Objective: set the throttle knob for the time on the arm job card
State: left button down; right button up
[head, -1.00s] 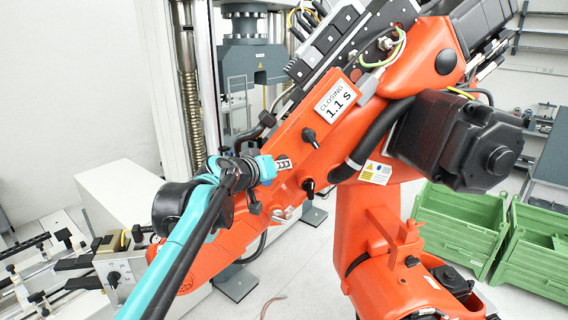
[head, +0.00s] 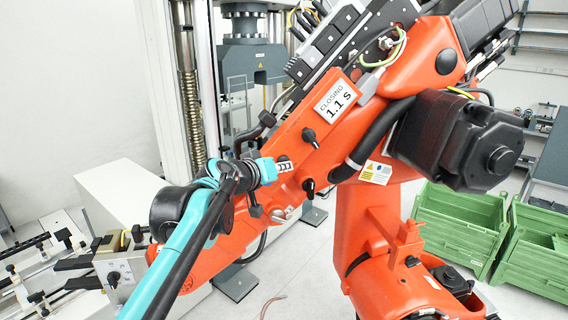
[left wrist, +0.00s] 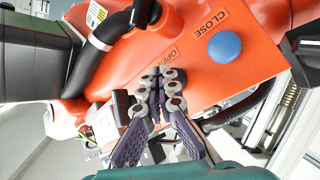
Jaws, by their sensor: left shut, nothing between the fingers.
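The job card (head: 336,100) on the orange arm reads "CLOSING 1.1 S". Two small black knobs (head: 308,136) (head: 308,186) stand out from the same arm. My left gripper (head: 284,165) is in front of the orange arm, left of the black knobs. Its fingers (left wrist: 159,82) are together and empty, beside the blue cap and partly over the "OPEN" mark. My right gripper is not seen.
Black cables and a black motor housing (head: 462,140) crowd the orange arm. Green bins (head: 462,222) stand on the floor at right. A grey testing machine (head: 247,60) rises behind. A bench with metal fixtures (head: 120,265) is at lower left.

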pick_arm(q)
jog(key=shift+s+d, duration=0.1)
jog(key=shift+s, duration=0.35)
jog(key=s, duration=0.2)
jog(key=s+d, duration=0.1)
jog(key=s, duration=0.1)
jog(key=shift+s+d, duration=0.15)
jog(key=shift+s, duration=0.2)
jog(key=s+a+f+g+y+b, duration=0.2)
jog(key=s+a+f+b, duration=0.4)
jog(key=f+b, duration=0.6)
jog(key=s+a+f+g+y+b, duration=0.2)
jog(key=s+a+f+b, duration=0.3)
jog(key=f, duration=2.9)
jog(key=s+a+f+g+y+b, duration=0.1)
jog(key=s+a+f+y+b, duration=0.2)
jog(key=s+f+b, duration=1.2)
jog(key=a+f+b, duration=0.3)
jog(key=f+b, duration=0.2)
jog(key=f, duration=0.3)
jog(key=shift+a+g, duration=0.35)
jog(key=shift+g, duration=0.05)
